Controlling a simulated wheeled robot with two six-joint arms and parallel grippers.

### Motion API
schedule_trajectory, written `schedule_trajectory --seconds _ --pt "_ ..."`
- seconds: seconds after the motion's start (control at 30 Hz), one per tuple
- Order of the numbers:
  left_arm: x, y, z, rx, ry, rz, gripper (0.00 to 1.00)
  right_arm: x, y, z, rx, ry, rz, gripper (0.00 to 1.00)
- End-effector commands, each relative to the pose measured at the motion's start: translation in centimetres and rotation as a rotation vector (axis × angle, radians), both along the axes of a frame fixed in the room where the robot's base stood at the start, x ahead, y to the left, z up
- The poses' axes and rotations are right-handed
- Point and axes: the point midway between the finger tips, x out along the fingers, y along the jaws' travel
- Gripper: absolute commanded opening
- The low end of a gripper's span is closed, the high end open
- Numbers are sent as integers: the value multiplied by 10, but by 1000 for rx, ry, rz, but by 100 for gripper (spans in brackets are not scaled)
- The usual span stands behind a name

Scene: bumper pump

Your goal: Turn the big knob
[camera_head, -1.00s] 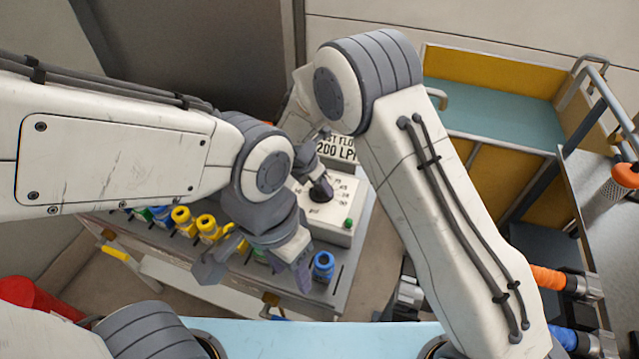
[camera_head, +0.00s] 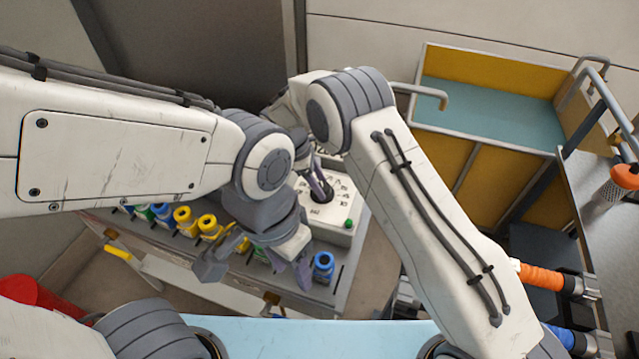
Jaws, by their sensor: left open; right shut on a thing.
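My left gripper (camera_head: 254,272) is open and hangs over the front of the bench, left of and below the panel. The sign above the panel is mostly hidden by my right arm.
Yellow fittings (camera_head: 184,219) and blue ones (camera_head: 323,265) stand in a row on the grey bench, close to my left gripper. A yellow and teal cart (camera_head: 490,110) stands at the back right. A red object (camera_head: 38,297) lies at the lower left.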

Motion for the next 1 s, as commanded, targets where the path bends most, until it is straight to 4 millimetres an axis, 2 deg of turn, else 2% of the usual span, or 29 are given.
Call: schedule_trajectory --seconds 0.6,1.0 --pt "0 0 -9 0 0 0 50 6 -1 0 3 -4 -576 2" --pt "0 0 -12 0 0 0 50 7 -2 1 4 -4 -828 2"
